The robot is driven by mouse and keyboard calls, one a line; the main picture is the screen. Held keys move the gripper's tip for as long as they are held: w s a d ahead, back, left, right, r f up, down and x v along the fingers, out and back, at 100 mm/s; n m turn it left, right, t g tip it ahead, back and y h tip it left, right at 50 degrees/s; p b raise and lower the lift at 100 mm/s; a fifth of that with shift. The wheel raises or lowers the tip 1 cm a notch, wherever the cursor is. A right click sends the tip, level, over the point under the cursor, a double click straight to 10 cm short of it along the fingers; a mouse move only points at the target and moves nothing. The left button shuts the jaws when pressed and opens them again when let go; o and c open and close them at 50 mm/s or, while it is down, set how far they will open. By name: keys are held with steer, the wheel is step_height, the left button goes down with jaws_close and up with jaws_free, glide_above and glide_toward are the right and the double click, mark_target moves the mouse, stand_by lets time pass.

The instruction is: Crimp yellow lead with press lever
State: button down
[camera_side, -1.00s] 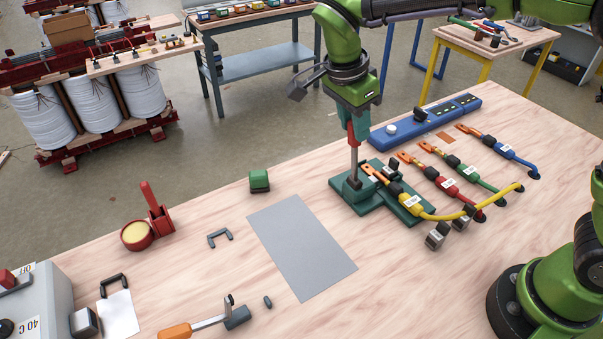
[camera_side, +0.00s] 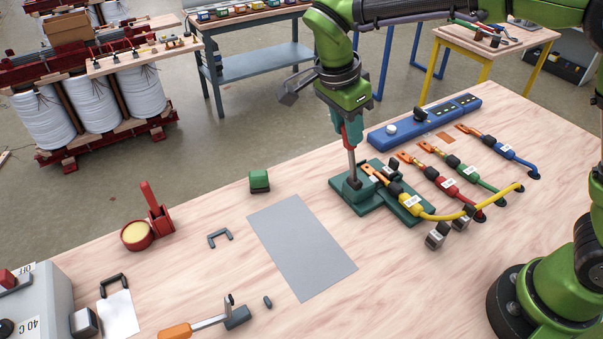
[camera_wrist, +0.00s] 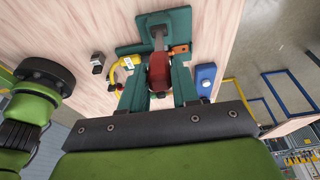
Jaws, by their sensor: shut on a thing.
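The green press (camera_side: 354,196) stands on the bench right of centre, with its metal lever rod (camera_side: 351,163) rising from it. The lever has a red handle (camera_wrist: 159,72). My gripper (camera_side: 349,132) is shut on this red handle, one teal finger on each side in the wrist view. The lever tilts a little to the left at its top. The yellow lead (camera_side: 436,214) runs along the press base, its copper lug (camera_side: 375,174) beside the foot of the lever. In the wrist view the yellow lead (camera_wrist: 119,77) is partly hidden by a finger.
Red (camera_side: 452,193), green (camera_side: 470,177) and blue leads (camera_side: 514,153) lie to the right of the press. A blue terminal strip (camera_side: 425,119) lies behind. A grey sheet (camera_side: 301,247) and a green block (camera_side: 259,181) lie to the left.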

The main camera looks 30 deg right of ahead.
steer(key=shift+a+f, duration=0.25)
steer(key=shift+a, duration=0.55)
steer(key=shift+a+f, duration=0.25)
steer(key=shift+a, duration=0.5)
steer(key=shift+a+f, duration=0.65)
steer(key=shift+a, duration=0.3)
steer(key=shift+a+f, duration=0.65)
steer(key=shift+a, duration=0.3)
steer(key=shift+a+f, duration=1.5)
steer(key=shift+f, duration=0.2)
steer(key=shift+f, duration=0.1)
